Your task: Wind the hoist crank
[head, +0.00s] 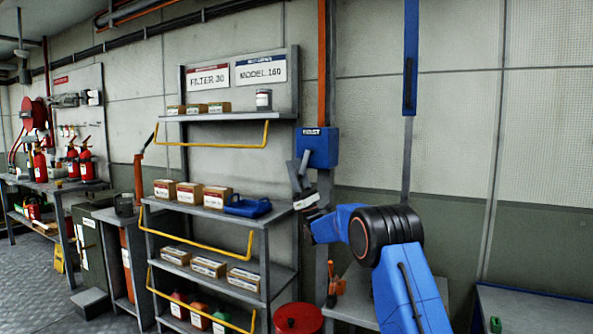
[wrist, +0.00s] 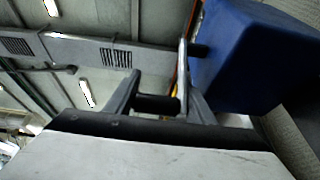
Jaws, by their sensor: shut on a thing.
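The hoist is a blue box (head: 318,147) labelled HOIST on the wall, right of the shelf rack. It fills the upper right of the wrist view (wrist: 245,55). There a thin metal crank arm (wrist: 184,65) hangs beside it, joined to the box by a dark shaft. A dark crank handle (wrist: 157,104) lies crosswise at the arm's lower end. My gripper (wrist: 158,98) is shut on this handle, with a grey finger at either side. In the head view my gripper (head: 299,170) is just left of and below the box; the crank cannot be clearly made out there.
A shelf rack (head: 226,117) with boxes and yellow rails stands close left of my gripper. A red drum (head: 298,318) and a grey bench (head: 358,295) are below. A blue-ended vertical rail (head: 410,60) runs up the wall at right.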

